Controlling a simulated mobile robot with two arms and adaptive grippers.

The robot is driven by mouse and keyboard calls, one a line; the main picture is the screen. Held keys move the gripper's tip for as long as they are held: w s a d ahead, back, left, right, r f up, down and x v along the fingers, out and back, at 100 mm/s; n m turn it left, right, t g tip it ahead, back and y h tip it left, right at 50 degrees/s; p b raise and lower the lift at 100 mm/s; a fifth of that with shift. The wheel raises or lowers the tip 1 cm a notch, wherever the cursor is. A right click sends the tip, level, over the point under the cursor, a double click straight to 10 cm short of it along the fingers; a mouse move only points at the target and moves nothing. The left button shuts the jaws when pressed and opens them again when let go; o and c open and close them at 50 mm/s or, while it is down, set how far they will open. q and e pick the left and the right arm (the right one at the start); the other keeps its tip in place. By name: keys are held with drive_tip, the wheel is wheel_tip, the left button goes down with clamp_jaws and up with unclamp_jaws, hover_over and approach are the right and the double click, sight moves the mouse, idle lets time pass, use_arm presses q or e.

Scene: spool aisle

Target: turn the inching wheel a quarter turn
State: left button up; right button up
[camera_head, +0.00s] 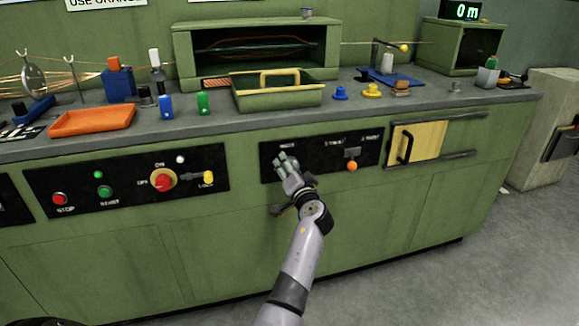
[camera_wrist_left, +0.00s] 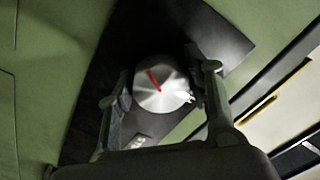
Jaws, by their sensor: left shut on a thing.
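The inching wheel (camera_wrist_left: 158,78) is a silver disc with a red line on its face. In the wrist view it sits between the two fingers of my left gripper, one on each side of its rim. The red line slants from upper left towards the middle. In the head view my left gripper (camera_head: 287,163) reaches up to the left part of the right black panel (camera_head: 330,150) and hides most of the wheel. The gripper is shut on the wheel. My right gripper is in neither view.
On the same panel, an orange knob (camera_head: 352,166) is to the right. A yellow door with a black handle (camera_head: 405,147) is further right. The left panel has a red rotary switch (camera_head: 163,181) and a yellow-tipped lever (camera_head: 208,177). A green tray (camera_head: 278,98) stands on the counter above.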

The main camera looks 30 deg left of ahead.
use_arm(q)
drive_tip(key=m, duration=0.2)
drive_tip(key=m+p, duration=0.1)
drive_tip(key=shift+r+m+p, duration=0.2)
drive_tip(key=shift+m+p, duration=0.1)
drive_tip(key=shift+m, duration=0.1)
drive_tip(key=m+p, duration=0.2)
drive_tip(key=m, duration=0.1)
drive_tip(key=shift+r+m, duration=0.1)
drive_tip(key=shift+m, duration=0.2)
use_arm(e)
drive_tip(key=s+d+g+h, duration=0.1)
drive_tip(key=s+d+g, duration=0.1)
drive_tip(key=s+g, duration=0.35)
use_arm(q)
drive_tip(key=m+p, duration=0.2)
drive_tip(key=m, duration=0.2)
drive_tip(key=shift+m+p, duration=0.3)
drive_tip(key=shift+p, duration=0.05)
drive_tip(key=shift+m, duration=0.3)
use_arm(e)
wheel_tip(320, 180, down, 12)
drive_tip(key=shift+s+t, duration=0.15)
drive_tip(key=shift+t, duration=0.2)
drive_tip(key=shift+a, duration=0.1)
use_arm(q)
drive_tip(key=o, duration=1.1)
drive_tip(key=shift+o, duration=0.2)
drive_tip(key=shift+s+d, duration=0.1)
